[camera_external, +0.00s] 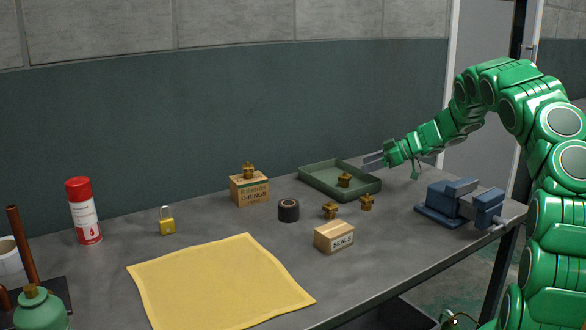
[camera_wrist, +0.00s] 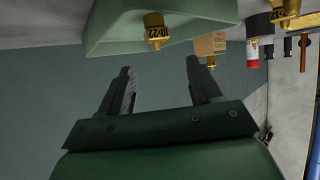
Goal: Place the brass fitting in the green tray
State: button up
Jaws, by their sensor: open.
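The green tray (camera_external: 314,185) lies on the bench near the back wall; its side also shows at the top of the wrist view (camera_wrist: 110,30). One brass fitting (camera_external: 344,181) is in the tray, and it shows in the wrist view (camera_wrist: 154,32) with a printed label. Two more brass fittings stand on the bench in front of the tray, one left (camera_external: 330,211) and one right (camera_external: 366,203). Another brass fitting (camera_external: 249,170) sits on the O-rings box (camera_external: 250,190). My gripper (camera_external: 371,160) is open and empty, above the tray's right end. Its fingers (camera_wrist: 160,68) hold nothing.
A seals box (camera_external: 333,237) and black tape roll (camera_external: 288,210) stand before the tray. A blue vise (camera_external: 462,204) is at the right edge. Bare bench lies between the vise and the seals box.

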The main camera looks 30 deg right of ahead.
jog(key=v, duration=0.6)
